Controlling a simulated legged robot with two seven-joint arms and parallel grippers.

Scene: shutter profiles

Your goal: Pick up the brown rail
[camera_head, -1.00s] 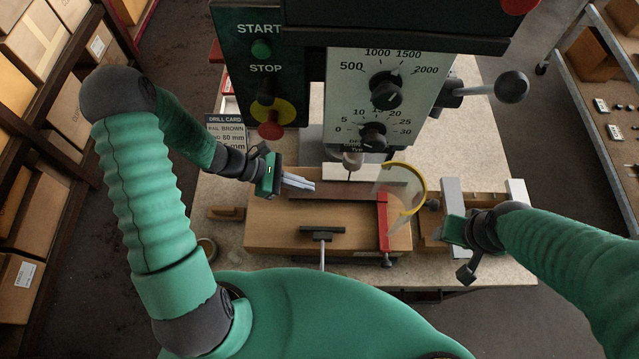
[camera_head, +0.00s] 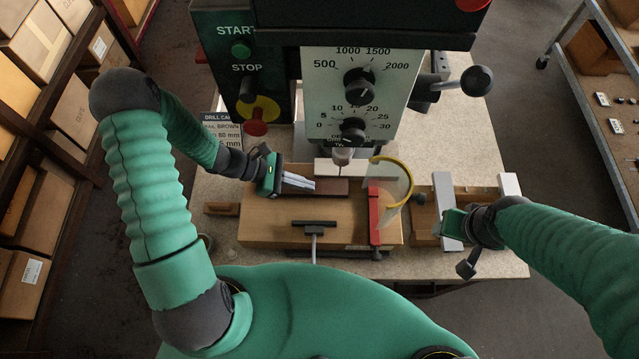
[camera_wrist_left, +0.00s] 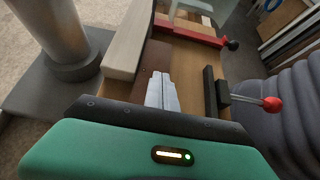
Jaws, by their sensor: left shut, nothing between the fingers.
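The brown rail (camera_head: 336,187) lies flat on the wooden board (camera_head: 270,231) under the drill press, along a pale fence (camera_head: 325,168). In the left wrist view the rail (camera_wrist_left: 152,62) runs ahead of the fingers, beside the pale fence. My left gripper (camera_head: 314,187) is shut and empty, with its fingertips over the rail's left part; they hide some of it. I cannot tell whether they touch it. The left fingers also show in the wrist view (camera_wrist_left: 163,76). My right gripper (camera_head: 444,226) is near the vise at the right; its fingers are not clear.
A red clamp bar (camera_head: 374,213) crosses the board's right side, next to a yellow-rimmed clear guard (camera_head: 407,180). The drill chuck (camera_head: 343,155) hangs above the fence. A black T-handle (camera_head: 314,224) stands at the board's front. A vise with pale jaws (camera_head: 447,205) is at the right.

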